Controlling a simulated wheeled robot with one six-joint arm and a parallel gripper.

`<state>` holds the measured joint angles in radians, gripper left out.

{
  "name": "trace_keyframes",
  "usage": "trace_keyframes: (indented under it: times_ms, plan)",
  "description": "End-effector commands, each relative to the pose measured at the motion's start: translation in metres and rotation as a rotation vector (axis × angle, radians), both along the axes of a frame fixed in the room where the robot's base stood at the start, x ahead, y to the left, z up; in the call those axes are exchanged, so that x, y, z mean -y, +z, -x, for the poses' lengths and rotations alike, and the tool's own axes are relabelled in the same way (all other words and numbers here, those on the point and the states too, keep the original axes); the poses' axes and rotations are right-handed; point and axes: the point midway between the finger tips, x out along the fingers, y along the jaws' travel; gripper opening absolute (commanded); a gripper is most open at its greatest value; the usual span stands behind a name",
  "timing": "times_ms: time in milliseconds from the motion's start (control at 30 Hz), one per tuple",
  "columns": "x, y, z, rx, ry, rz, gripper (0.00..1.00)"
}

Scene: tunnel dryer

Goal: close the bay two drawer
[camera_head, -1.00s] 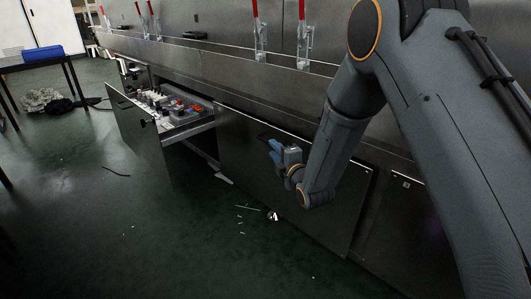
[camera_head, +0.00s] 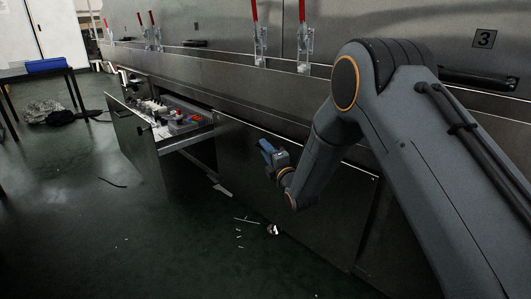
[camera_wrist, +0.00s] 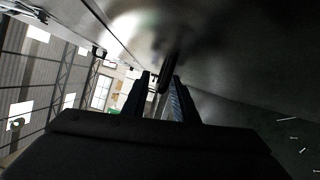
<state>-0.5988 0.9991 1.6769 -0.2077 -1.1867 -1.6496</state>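An open drawer (camera_head: 160,160) juts out from the steel cabinet row, left of centre in the head view. Small bottles and red and grey items lie in it. Whether this is bay two cannot be read. My gripper (camera_head: 268,150) is in front of the closed cabinet panel (camera_head: 330,195), to the right of the open drawer and apart from it. In the wrist view the two dark fingers (camera_wrist: 160,95) stand apart, with a gap between them. A dark bar-like shape (camera_wrist: 168,68), perhaps a handle, shows beyond or between the fingertips; contact cannot be told.
Red-handled levers (camera_head: 256,32) line the ledge. White scraps (camera_head: 240,232) lie on the floor. A table with a blue box (camera_head: 48,65) stands far left. The floor before the cabinets is mostly clear.

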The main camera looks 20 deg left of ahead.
Motion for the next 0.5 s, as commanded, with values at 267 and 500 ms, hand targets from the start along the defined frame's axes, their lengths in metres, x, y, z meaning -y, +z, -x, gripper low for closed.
trace_keyframes:
  times_ms: [267,500]
  plan:
    - [-0.0004,0.0005,-0.0004,0.0,0.0,0.0,0.19]
    - [-0.0002,0.0003,-0.0004,0.0,0.0,0.0,0.0]
